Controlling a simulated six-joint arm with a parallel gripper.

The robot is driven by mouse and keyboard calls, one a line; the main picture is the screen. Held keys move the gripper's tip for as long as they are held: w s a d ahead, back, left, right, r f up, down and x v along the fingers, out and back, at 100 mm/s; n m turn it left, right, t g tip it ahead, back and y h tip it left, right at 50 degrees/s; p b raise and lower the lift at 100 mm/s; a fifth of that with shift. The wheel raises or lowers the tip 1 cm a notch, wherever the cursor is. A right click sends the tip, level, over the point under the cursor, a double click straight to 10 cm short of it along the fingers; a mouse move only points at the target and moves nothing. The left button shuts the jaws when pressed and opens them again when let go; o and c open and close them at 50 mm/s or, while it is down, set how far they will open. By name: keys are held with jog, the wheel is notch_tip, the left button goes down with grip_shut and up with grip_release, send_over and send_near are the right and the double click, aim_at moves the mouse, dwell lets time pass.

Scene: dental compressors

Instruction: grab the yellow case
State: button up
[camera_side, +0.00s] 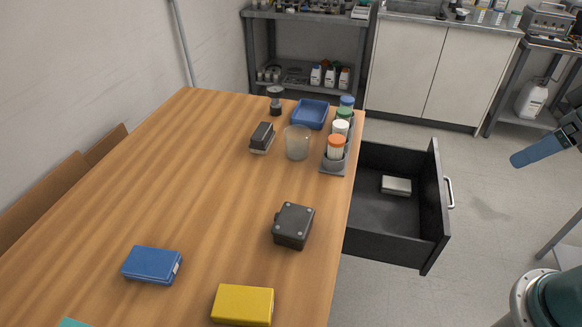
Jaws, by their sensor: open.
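The yellow case (243,304) lies flat on the wooden table near its front edge, at the bottom of the view. It is a closed rectangular box, and its lower edge is near the picture's border. My gripper (538,151) shows only in part at the right edge, with a blue finger pointing left. It is open, with nothing seen in it, over the floor to the right of the drawer and far from the yellow case.
On the table (190,200) are a blue case (152,265), a black box (293,226), a clear beaker (297,142), a blue tray (307,114) and a rack of capped bottles (336,148). An open black drawer (385,215) juts out from the table's right side, holding a small pale box (396,186).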

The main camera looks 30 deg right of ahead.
jog(key=o, duration=0.5)
jog(key=w+a+r+m+g+y, duration=0.1)
jog(key=w+a+m+g+y, duration=0.25)
jog(key=w+a, duration=1.4)
jog(key=a+f+m+g, duration=0.1)
jog(key=a+f, duration=0.3)
jog(key=a, duration=0.3)
jog(key=a+f+m+g+h, duration=0.1)
jog(key=a+f+g, duration=0.1)
jog(key=a+f, duration=0.3)
jog(key=a+f+m+g, duration=0.1)
jog(key=a+f, duration=0.4)
jog(key=a, duration=0.5)
jog(key=shift+s+a+g+h, duration=0.25)
jog(key=shift+a+g, duration=0.1)
jog(key=shift+g, duration=0.1)
